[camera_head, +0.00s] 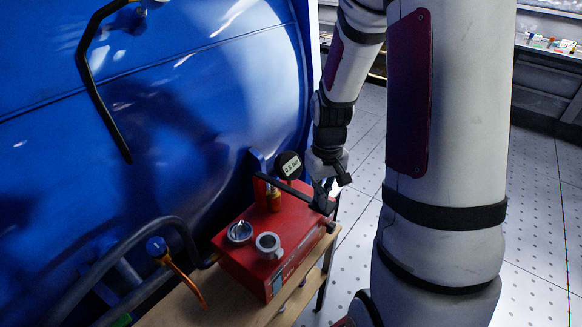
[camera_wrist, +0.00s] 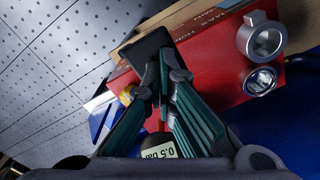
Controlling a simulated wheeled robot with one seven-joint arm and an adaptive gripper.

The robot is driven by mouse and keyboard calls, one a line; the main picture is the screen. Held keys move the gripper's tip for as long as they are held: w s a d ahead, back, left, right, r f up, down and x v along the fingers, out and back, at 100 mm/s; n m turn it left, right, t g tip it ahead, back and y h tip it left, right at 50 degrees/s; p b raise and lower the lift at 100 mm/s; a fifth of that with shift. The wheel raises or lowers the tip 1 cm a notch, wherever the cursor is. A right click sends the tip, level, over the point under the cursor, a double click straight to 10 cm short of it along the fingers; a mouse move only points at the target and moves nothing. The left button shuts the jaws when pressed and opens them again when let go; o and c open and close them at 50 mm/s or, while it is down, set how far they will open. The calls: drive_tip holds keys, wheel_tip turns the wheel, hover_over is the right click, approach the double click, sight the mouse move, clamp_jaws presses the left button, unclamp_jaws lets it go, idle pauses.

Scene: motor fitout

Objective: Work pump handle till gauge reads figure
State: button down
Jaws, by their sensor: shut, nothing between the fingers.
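The red pump box (camera_head: 262,250) stands on a wooden bench top, and it also fills the upper middle of the wrist view (camera_wrist: 212,75). Its black handle bar (camera_head: 290,188) runs across above the box to a black grip at the right end. In the wrist view, a black block (camera_wrist: 143,48) that looks like this grip lies just beyond my fingertips. A round black gauge (camera_head: 288,165) stands behind the bar; its label (camera_wrist: 160,152) appears to read 0.5 bar in the wrist view. My gripper (camera_head: 323,192) is shut and empty at the grip; touching is unclear.
A silver-rimmed round fitting (camera_head: 240,232) and a grey ring (camera_head: 268,245) sit on the box top. A large blue tank (camera_head: 190,110) stands behind. Tiled floor (camera_head: 545,220) is open at right.

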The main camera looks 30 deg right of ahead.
drive_tip(key=f, duration=0.1)
drive_tip(key=f+b, duration=0.1)
drive_tip(key=f, duration=0.1)
drive_tip(key=f+b, duration=0.1)
drive_tip(key=shift+w+a+f, duration=0.1)
drive_tip(key=shift+w+f, duration=0.15)
drive_tip(key=shift+w, duration=0.05)
drive_tip(key=r+p, duration=0.1)
drive_tip(key=r, duration=0.1)
drive_tip(key=r+p, duration=0.2)
drive_tip(key=r, duration=0.1)
drive_tip(key=s+r+p, duration=0.1)
drive_tip(key=r+p, duration=0.1)
drive_tip(key=r, duration=0.1)
drive_tip(key=shift+r, duration=0.1)
idle(0.7)
